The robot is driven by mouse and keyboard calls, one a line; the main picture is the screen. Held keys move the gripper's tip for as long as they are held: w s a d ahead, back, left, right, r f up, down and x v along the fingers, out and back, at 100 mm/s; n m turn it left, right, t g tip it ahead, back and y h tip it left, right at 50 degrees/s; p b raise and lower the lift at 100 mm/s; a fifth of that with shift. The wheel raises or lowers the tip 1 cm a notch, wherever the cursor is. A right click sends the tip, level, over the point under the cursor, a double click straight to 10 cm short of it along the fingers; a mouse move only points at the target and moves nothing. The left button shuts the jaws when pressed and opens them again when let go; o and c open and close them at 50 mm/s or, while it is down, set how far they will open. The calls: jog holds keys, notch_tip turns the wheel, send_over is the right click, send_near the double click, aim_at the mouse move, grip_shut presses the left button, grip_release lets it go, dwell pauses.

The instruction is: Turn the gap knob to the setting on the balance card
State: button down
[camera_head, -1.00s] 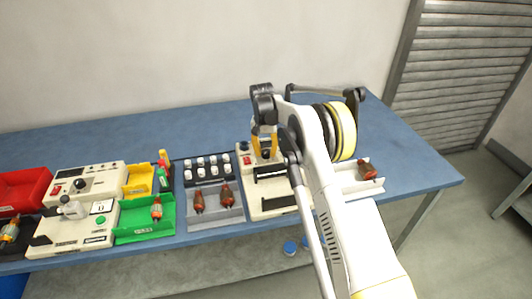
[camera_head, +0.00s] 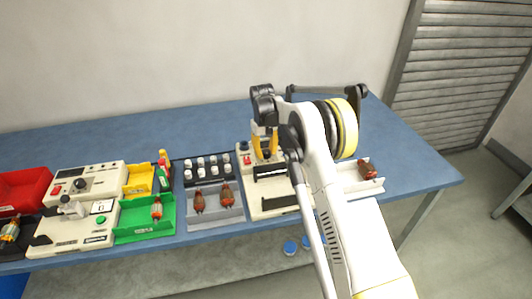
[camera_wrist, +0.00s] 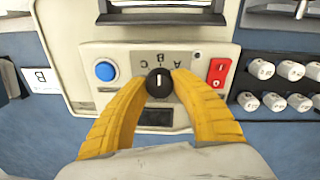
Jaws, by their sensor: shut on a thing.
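The black gap knob (camera_wrist: 160,83) is on the cream machine panel, below the upside-down letters C, B and A in the wrist view. A pale pointer line on its top stands roughly upright toward the middle letter B. My gripper (camera_wrist: 159,88) has its yellow curved fingers shut on the knob from both sides. In the head view my gripper (camera_head: 265,150) is at the back of the cream winding machine (camera_head: 254,207). A white card (camera_wrist: 40,78) at the left of the wrist view carries a letter that looks like B.
A blue button (camera_wrist: 105,71) and a red rocker switch (camera_wrist: 218,73) flank the knob. A rack of white-capped pieces (camera_wrist: 290,70) stands close by. Grey (camera_head: 216,220) and green (camera_head: 132,235) trays with armatures lie left. The table behind is clear.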

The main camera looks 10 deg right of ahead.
aim_at(264, 152)
dwell(0.3)
jog(key=c, duration=1)
grip_release()
notch_tip(264, 152, up, 12)
jog(key=shift+a, duration=0.35)
